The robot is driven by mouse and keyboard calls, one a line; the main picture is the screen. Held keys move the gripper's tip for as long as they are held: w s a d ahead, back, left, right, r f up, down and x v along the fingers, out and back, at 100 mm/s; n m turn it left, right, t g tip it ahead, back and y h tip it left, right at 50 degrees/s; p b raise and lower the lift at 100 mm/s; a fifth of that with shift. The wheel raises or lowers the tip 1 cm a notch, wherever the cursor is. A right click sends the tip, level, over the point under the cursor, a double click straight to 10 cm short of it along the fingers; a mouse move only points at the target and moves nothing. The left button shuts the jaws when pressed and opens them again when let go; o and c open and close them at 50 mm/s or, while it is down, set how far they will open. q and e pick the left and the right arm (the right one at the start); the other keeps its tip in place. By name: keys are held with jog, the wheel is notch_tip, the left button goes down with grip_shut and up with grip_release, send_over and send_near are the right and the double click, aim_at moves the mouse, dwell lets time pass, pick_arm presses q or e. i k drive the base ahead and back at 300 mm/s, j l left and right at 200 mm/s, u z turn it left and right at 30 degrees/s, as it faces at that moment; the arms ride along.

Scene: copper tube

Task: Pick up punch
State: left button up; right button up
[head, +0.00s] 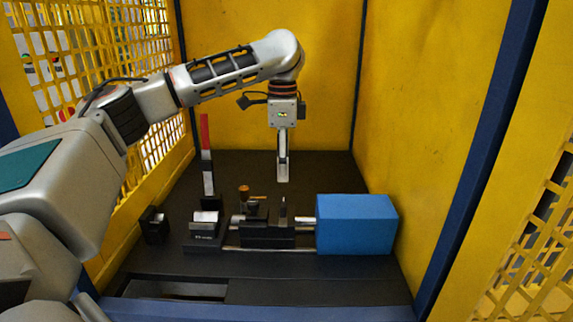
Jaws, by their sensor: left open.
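My left gripper (283,179) hangs from the arm at the centre, fingers pointing down and holding nothing visible. It is seen edge-on. It is above a black fixture (268,236), apart from it. A small dark upright pin (283,208) stands on the fixture below the fingertips. A copper-coloured piece (244,192) with a short side arm stands to its left. I cannot tell for certain which of these parts is the punch. My right gripper is out of view.
A blue box (357,224) stands right of the fixture. A tall red-and-silver upright lever (205,135) rises on the left, above a black block with a silver cylinder (205,219). A small black block (155,225) is further left. Yellow walls (420,100) enclose the dark table (300,291).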

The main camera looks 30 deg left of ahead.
aim_at(253, 214)
jog(key=k, duration=1)
